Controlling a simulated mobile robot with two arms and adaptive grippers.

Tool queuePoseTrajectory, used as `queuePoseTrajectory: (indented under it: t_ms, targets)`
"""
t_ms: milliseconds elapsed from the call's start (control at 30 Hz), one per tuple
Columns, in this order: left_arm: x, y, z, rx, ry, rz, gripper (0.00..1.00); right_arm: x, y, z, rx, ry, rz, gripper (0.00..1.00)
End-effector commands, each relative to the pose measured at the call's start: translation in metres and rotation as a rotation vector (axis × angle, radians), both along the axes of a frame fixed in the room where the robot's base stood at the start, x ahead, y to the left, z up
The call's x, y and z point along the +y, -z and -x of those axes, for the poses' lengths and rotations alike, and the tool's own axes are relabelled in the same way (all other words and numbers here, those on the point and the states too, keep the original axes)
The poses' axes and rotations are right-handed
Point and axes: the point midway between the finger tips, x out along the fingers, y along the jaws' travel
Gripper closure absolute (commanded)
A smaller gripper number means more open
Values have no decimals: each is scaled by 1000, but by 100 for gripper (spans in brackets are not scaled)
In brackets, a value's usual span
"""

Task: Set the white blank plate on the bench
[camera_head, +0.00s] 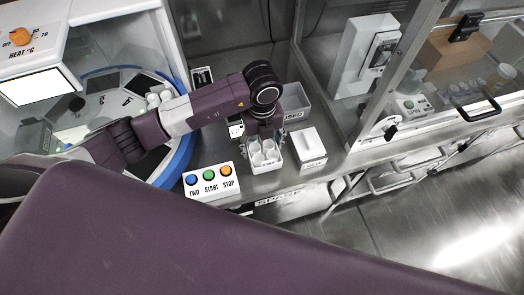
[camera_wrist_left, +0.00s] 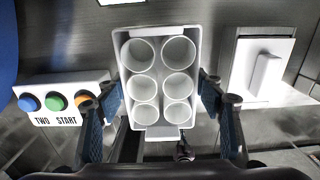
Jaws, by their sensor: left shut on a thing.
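A white plate (camera_head: 265,160) with several round wells is between the fingers of my left gripper (camera_head: 265,142). In the left wrist view this white plate (camera_wrist_left: 160,131) fills the space between the blue finger pads of my left gripper (camera_wrist_left: 160,100), which is shut on its sides. The wells look empty. The plate shows over the front part of the steel bench (camera_head: 245,187). I cannot tell whether its underside touches the bench. My right gripper is not in view.
A white block with a raised grip (camera_head: 308,144) stands close to the right of the plate, and a grey bin (camera_head: 296,102) behind. A button box (camera_head: 211,182) is at left, beside the blue-rimmed machine (camera_head: 180,160). A glass-fronted cabinet (camera_head: 400,75) is at right.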

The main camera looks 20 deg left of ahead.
Motion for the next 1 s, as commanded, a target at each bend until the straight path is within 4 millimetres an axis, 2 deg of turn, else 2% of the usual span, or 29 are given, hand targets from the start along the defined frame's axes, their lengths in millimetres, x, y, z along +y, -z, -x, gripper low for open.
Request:
queuePoseTrajectory:
  t_ms: [300, 733, 767, 900, 1000]
  targets:
    - [0, 40, 0, 1, -1, -1, 64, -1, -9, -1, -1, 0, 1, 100]
    - [0, 49, 0, -1, 0, -1, 64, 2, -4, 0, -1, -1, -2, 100]
    - [0, 48, 0, -1, 0, -1, 36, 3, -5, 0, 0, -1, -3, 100]
    - [0, 47, 0, -1, 0, -1, 21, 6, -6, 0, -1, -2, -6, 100]
    - [0, 47, 0, -1, 0, -1, 21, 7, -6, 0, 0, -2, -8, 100]
